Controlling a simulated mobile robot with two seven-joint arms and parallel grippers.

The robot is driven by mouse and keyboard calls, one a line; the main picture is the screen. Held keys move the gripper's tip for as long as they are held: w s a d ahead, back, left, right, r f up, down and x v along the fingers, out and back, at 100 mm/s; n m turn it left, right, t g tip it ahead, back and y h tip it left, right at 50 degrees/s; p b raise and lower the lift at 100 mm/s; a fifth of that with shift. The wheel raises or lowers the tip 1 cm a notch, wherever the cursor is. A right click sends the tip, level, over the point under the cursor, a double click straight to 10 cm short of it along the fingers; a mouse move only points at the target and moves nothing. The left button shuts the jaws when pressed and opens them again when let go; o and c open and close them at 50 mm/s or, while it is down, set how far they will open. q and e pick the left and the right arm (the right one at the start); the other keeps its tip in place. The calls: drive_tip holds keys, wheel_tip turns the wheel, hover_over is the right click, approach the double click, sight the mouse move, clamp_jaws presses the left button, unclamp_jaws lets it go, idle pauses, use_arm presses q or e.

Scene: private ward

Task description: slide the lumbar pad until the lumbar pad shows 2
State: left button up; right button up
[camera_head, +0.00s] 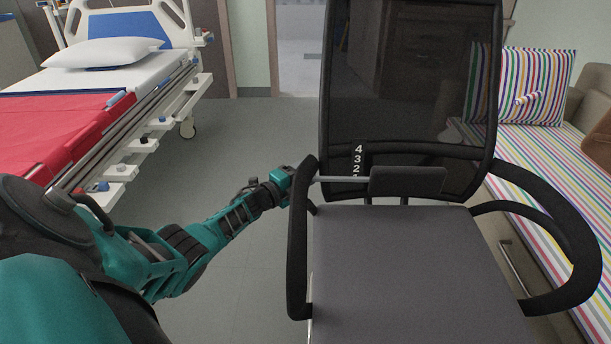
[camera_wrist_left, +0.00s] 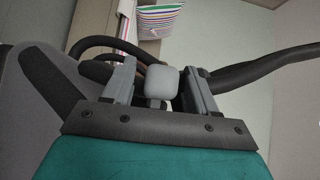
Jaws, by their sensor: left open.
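The lumbar pad (camera_head: 408,181) is a dark block low on the mesh backrest of the office chair. A thin grey rod (camera_head: 340,179) runs from it to the left. A white number scale (camera_head: 358,156) beside it reads 4, 3, 2 downward; the rod crosses just below the 2, where the lowest number is mostly hidden. My left gripper (camera_head: 283,179) is at the chair's left armrest, near the rod's outer end. In the left wrist view, a grey knob (camera_wrist_left: 163,84) sits between the open fingers of my left gripper (camera_wrist_left: 159,90). My right gripper is not in view.
The chair's left armrest (camera_head: 298,245) stands close to my left gripper, and the seat (camera_head: 415,265) lies below the pad. A hospital bed (camera_head: 70,120) is at left, a striped sofa (camera_head: 560,165) at right. Grey floor (camera_head: 235,130) is clear between bed and chair.

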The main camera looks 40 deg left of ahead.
use_arm(q)
clamp_jaws()
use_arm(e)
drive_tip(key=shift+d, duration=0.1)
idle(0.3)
use_arm(q)
wheel_tip(320, 180, up, 3)
drive_tip(key=shift+p, duration=1.25)
drive_tip(key=shift+r, duration=0.1)
unclamp_jaws()
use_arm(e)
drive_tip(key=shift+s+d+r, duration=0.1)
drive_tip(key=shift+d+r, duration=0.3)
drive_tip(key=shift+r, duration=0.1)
use_arm(q)
drive_tip(key=shift+s, duration=0.1)
